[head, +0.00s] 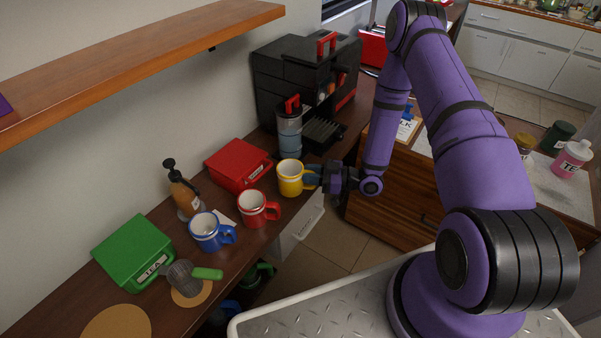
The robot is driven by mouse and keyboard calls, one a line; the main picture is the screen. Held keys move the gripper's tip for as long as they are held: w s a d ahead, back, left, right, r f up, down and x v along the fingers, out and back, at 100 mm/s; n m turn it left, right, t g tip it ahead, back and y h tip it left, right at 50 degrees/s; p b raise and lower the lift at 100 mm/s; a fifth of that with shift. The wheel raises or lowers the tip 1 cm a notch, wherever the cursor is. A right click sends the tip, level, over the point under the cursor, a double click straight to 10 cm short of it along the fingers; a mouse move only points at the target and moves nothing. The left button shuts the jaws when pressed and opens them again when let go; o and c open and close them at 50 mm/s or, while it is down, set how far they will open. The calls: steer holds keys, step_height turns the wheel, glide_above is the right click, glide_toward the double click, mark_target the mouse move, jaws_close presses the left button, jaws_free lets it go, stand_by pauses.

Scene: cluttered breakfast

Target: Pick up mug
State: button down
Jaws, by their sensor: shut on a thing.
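A yellow mug (290,178) with a white inside stands upright near the front edge of the dark wooden counter, its handle side toward the right. My gripper (313,178) reaches in from the right and is shut on the yellow mug at its handle side. The handle is largely hidden by the fingers. I cannot tell whether the mug's base still touches the counter. A red mug (252,209) and a blue mug (206,232) stand upright to its left, apart from my gripper.
A red box (238,160) and a brown bottle (184,192) stand behind the mugs. A clear canister with a red handle (289,134) and a black machine (285,75) stand beyond. A green tea box (133,250) is left. A wooden shelf (140,50) hangs above.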

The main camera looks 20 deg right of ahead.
steer(key=s+d+r, duration=0.1)
steer(key=s+d, duration=0.5)
steer(key=s, duration=0.4)
steer(key=shift+d, duration=0.4)
steer(key=shift+r, duration=0.15)
